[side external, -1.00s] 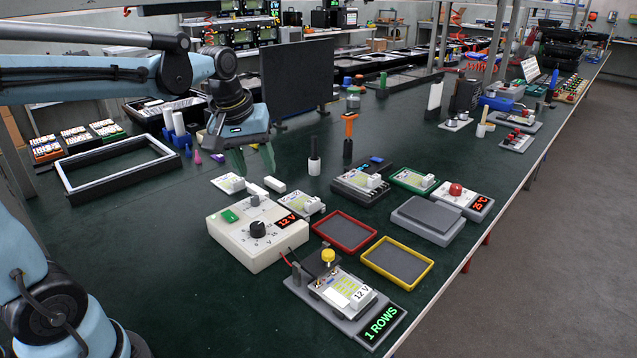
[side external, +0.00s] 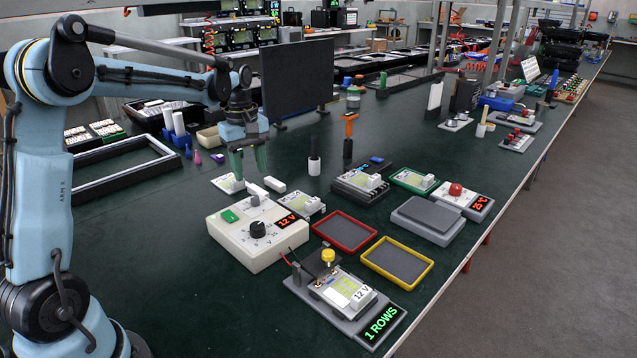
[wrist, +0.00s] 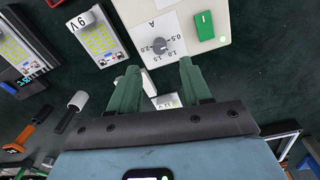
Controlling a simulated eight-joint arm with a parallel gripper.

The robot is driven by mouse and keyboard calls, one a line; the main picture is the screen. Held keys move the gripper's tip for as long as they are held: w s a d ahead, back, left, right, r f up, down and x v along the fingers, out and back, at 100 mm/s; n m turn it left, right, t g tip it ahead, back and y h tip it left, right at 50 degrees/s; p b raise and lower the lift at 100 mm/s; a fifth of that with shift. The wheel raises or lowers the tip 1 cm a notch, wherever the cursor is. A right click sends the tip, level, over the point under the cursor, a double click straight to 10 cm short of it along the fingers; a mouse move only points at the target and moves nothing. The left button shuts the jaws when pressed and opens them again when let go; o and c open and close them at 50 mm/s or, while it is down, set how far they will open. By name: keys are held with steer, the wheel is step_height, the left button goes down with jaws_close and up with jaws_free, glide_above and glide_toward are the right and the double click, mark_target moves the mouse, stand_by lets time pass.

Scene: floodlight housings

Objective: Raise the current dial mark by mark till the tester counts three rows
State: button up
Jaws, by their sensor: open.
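The cream supply box (side external: 230,243) stands on the green bench. Its small grey current dial (side external: 254,200) is at the back of its top, and the black V dial (side external: 257,229) is nearer the front. In the wrist view the current dial (wrist: 162,46) sits on a white scale marked A, running from 0.5 to 2.0. The box display (side external: 287,221) reads 12 V. The tester (side external: 345,297) has a lamp panel and a screen (side external: 380,322) reading 1 ROWS. My gripper (side external: 249,170) is open and empty, its green fingers pointing down above and behind the dial, apart from it.
A green switch (side external: 229,215) is beside the current dial. Small white-topped panels (side external: 300,203) stand close behind and right of the box. Red (side external: 345,231) and yellow (side external: 398,262) trays lie to the right.

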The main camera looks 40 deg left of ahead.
mark_target(254, 196)
step_height(254, 196, down, 7)
steer(key=shift+w+f, duration=0.1)
steer(key=shift+f, duration=0.1)
stand_by(0.3)
jaws_close()
steer(key=shift+m, duration=0.4)
steer(key=m, duration=1.1)
steer(key=shift+w, duration=0.1)
stand_by(0.4)
